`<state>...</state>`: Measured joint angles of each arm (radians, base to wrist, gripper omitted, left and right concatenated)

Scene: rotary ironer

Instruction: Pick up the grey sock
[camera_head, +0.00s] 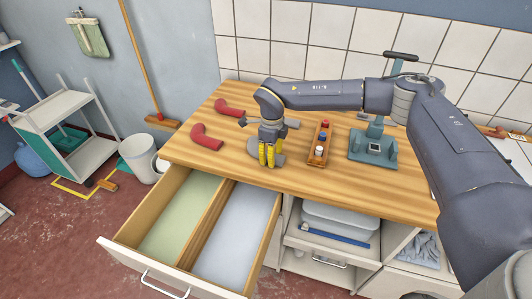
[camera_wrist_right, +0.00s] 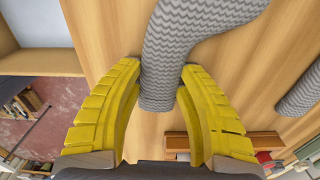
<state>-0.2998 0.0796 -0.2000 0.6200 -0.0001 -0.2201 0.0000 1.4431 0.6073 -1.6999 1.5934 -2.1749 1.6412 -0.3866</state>
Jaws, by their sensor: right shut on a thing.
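A grey knitted sock (camera_wrist_right: 180,45) lies between the yellow fingers of my right gripper (camera_wrist_right: 160,85) in the right wrist view. The fingers are shut on its narrow end, and the rest runs up past the top edge of that view. In the head view my right gripper (camera_head: 267,155) points down at the wooden worktop, with part of this grey sock (camera_head: 252,147) showing to its left. A second grey sock (camera_wrist_right: 300,95) shows at the right of the wrist view. My left gripper is out of view.
Two red socks (camera_head: 207,138) (camera_head: 230,108) lie on the worktop (camera_head: 215,157) to the left. A wooden box with small bottles (camera_head: 320,145) and a teal device (camera_head: 373,148) stand to the right. An open divided drawer (camera_head: 190,225) juts out below the worktop's front edge.

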